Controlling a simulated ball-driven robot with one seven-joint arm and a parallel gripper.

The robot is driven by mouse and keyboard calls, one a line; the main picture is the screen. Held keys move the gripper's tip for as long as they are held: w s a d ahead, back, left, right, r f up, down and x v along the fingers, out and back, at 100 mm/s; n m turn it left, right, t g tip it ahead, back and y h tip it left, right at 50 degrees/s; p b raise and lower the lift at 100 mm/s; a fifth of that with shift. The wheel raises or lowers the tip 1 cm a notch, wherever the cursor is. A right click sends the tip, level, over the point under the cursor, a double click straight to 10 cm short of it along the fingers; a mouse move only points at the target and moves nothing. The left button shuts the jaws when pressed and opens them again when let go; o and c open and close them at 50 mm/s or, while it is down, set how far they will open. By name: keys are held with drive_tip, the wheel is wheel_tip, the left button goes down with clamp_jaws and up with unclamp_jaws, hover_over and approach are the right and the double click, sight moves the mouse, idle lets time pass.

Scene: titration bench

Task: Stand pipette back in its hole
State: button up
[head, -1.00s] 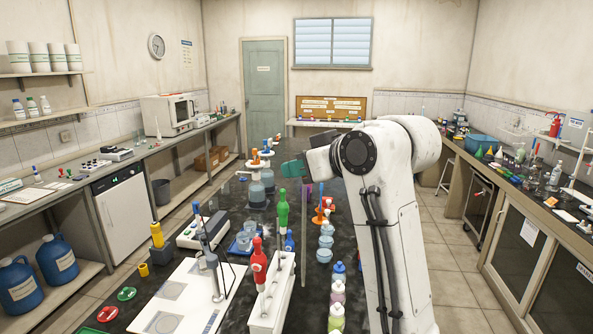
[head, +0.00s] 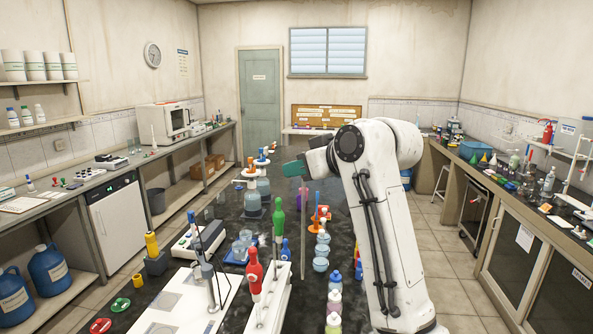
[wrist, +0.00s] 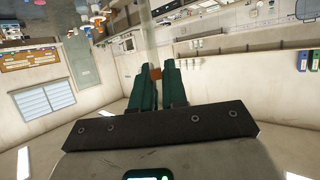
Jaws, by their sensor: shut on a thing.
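My gripper (head: 297,168) has dark green fingers and is above the dark bench, beyond the rack. In the wrist view its fingers (wrist: 158,88) are closed around a slim pale tube (wrist: 150,42), the pipette, with a small orange-brown piece between them. In the head view the thin, see-through pipette (head: 303,235) hangs about upright below the gripper; its lower end is hard to make out. The white rack (head: 268,318) stands at the near edge, with a red-bulbed pipette (head: 254,275) and a green-bulbed one (head: 279,215) upright in it. The empty hole is too small to tell.
Several small coloured bottles (head: 334,300) stand right of the rack. A stirrer stand (head: 209,285) on a white plate is left of it. My arm covers the bench's right side.

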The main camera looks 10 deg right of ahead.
drive_tip(key=shift+w+d, duration=0.3)
drive_tip(key=shift+w, duration=0.55)
drive_tip(key=shift+w+d, duration=0.35)
drive_tip(key=shift+w, duration=0.55)
drive_tip(key=shift+w+d, duration=0.3)
drive_tip(key=shift+w, duration=0.55)
